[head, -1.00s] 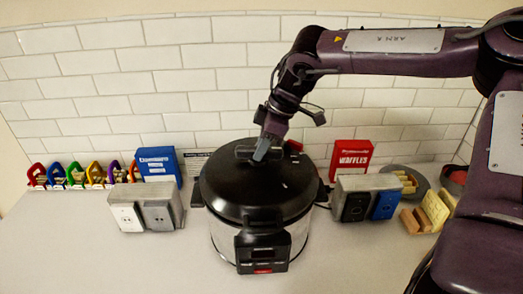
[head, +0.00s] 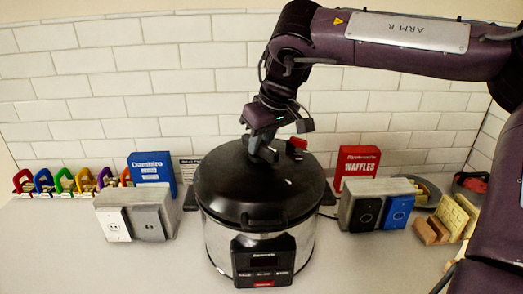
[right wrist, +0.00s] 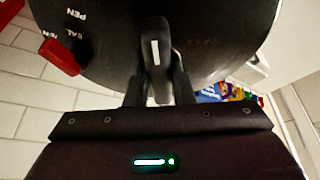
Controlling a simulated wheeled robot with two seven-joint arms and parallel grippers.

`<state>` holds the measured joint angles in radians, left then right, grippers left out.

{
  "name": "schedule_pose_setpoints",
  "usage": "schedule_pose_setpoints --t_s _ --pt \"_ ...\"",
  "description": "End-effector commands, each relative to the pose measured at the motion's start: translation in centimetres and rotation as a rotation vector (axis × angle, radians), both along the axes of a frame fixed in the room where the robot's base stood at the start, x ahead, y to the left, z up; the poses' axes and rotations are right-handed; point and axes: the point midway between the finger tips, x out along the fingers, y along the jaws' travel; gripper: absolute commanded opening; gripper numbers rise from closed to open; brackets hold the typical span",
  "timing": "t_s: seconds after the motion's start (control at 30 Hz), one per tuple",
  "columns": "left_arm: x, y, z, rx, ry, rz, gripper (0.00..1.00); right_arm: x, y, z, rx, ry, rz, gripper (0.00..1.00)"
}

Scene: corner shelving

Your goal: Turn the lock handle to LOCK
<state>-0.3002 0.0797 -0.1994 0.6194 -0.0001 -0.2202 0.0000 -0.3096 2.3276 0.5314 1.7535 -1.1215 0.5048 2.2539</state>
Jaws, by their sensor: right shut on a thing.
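A black and steel pressure cooker (head: 255,238) stands in the middle of the counter, with its domed black lid (head: 230,180) on. My right gripper (head: 262,148) comes down from above at the lid's centre. In the right wrist view, its fingers (right wrist: 158,88) are shut on the dark lock handle (right wrist: 155,45), which carries a pale line mark. White lettering on the lid there is partly cut off, ending in "EAL" and "PEN". A red knob (head: 297,145) sits at the lid's back right; it also shows in the right wrist view (right wrist: 60,56). My left gripper is out of view.
Grey outlet boxes stand left (head: 145,213) and right (head: 375,207) of the cooker. A blue box (head: 152,172), a red waffles box (head: 357,165) and colored padlock-like items (head: 62,181) line the tiled wall. The front counter is clear.

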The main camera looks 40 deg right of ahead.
Motion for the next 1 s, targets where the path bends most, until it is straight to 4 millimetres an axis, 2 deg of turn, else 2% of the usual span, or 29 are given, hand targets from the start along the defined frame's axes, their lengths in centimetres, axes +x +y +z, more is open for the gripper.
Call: schedule_pose_setpoints --t_s 0.2,0.8,0.83,0.97,1.0 --pt "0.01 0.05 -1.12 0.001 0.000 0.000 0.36 -0.02 0.06 -0.20 0.000 0.002 -0.083 0.00" --pt "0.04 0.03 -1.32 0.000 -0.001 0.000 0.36 -0.05 0.04 -0.05 0.000 0.003 -0.121 0.00" --pt "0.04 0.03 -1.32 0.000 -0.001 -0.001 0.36 -0.04 0.04 -0.06 0.000 0.003 -0.121 0.26" --pt "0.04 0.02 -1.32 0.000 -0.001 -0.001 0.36 -0.03 0.04 -0.04 0.001 0.003 -0.120 0.43" --pt "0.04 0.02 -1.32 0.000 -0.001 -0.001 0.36 -0.03 0.05 -0.04 0.001 0.002 -0.120 0.44"
